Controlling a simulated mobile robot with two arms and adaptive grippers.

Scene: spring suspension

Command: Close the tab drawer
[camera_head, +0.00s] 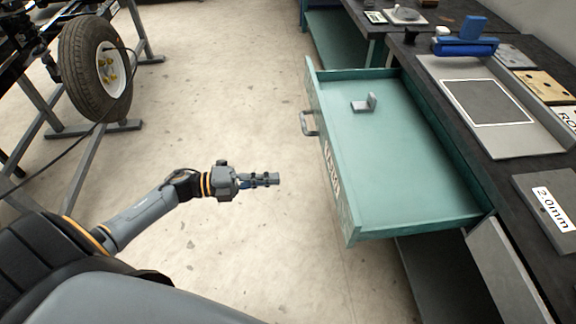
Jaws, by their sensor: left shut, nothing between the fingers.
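The teal tab drawer (420,180) is pulled well out from under the dark workbench at the right. Its front panel (330,150) faces left and carries a grey handle (308,124) and partly readable lettering. A small grey L-shaped tab (366,104) rests inside, toward the far end. My left gripper (277,179) is shut and empty. It is to the left of the drawer front, apart from it, and points right toward it. My right gripper is not in view.
The workbench (500,155) holds a grey tray (520,145), a blue tool (465,42) and labelled blocks. A wheel (92,70) on a metal frame stands at the upper left. The pale floor (220,90) between is clear.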

